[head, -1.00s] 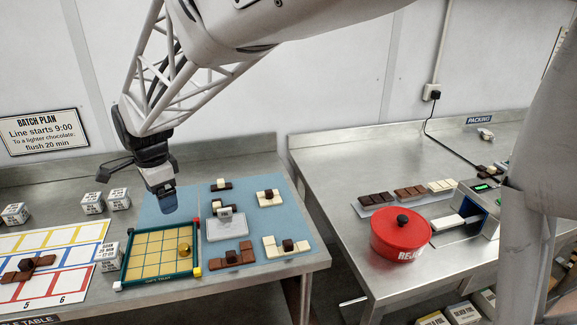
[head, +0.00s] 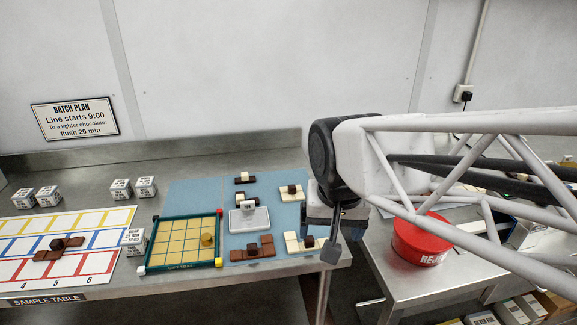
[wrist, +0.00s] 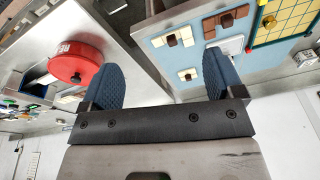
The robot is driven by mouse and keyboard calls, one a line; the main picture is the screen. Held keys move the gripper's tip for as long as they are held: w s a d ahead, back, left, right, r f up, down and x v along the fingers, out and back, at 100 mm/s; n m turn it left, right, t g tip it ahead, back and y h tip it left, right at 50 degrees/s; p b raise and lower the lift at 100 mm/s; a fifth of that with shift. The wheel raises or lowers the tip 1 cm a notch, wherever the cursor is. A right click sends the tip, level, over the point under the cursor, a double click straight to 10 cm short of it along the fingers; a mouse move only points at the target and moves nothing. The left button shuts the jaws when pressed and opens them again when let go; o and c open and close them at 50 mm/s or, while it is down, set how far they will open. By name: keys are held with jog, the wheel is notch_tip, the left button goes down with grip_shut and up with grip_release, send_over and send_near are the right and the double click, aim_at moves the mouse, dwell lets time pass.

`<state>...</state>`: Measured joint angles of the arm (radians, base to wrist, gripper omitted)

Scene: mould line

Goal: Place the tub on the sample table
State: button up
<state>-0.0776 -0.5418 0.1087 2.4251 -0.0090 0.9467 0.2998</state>
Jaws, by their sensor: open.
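The tub is a round red lidded pot (head: 421,243) lettered "REJE…", standing on the steel packing-side table at right. My arm covers part of it in the head view. In the wrist view its red lid and dark knob show at left (wrist: 78,60). The sample table (head: 100,290) is the steel table at left, with its name on the front edge. My gripper (head: 328,232) is at the right end of the sample table, left of the tub. In the wrist view my gripper (wrist: 160,70) is open and empty, over the gap between the tables.
The sample table holds a blue mat (head: 182,193) with chocolate pieces, a yellow gridded tray (head: 167,266), a coloured chart (head: 95,221) and several white cubes. Bare steel shows along its back. Boxes (head: 520,310) stand low beneath the right table.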

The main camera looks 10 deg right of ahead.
jog(key=s+d+f+n, duration=0.1)
jog(key=s+d+n, duration=0.1)
jog(key=s, duration=0.3)
jog(key=shift+s+d+f, duration=0.35)
jog(key=shift+d+f, duration=0.05)
jog(key=shift+d, duration=0.1)
